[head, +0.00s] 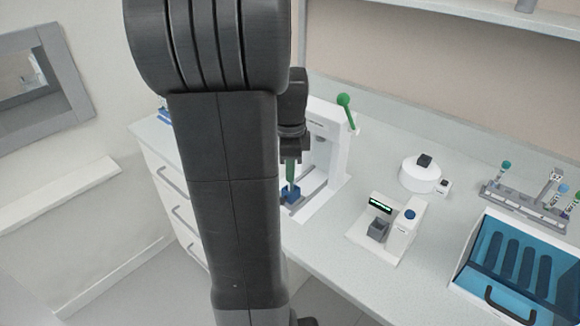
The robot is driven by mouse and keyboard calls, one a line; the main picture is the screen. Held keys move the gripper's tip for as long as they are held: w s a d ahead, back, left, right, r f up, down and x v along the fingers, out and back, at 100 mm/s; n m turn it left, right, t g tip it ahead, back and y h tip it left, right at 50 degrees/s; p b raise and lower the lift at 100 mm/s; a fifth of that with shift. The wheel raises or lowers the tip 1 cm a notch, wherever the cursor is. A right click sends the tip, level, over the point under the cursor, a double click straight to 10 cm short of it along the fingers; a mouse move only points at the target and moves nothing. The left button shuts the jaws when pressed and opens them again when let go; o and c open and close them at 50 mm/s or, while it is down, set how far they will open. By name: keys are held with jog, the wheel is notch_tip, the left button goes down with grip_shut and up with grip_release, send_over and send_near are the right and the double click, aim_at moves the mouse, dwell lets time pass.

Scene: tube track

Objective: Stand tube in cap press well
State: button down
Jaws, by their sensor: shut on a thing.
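The cap press (335,150) is a white machine with a green-knobbed lever (344,101), standing on the counter behind my arm. A small blue block, apparently its well (291,194), sits at the front of its base. My gripper (291,158) points down in front of the press, shut on a green tube (290,173). The tube is roughly upright, and its lower end meets the blue block in the picture. I cannot tell whether it is inside the well or just above it. My arm hides the left part of the press area.
Right of the press stand a small device with a display (381,207) and a round white device (420,175). A tube rack (525,207) and a blue-lidded box (512,265) are at the right. Counter between the press and display device is clear.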

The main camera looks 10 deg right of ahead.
jog(key=shift+f, duration=0.45)
jog(key=c, duration=1.3)
grip_release()
notch_tip(320, 180, up, 14)
jog(key=shift+f, duration=0.1)
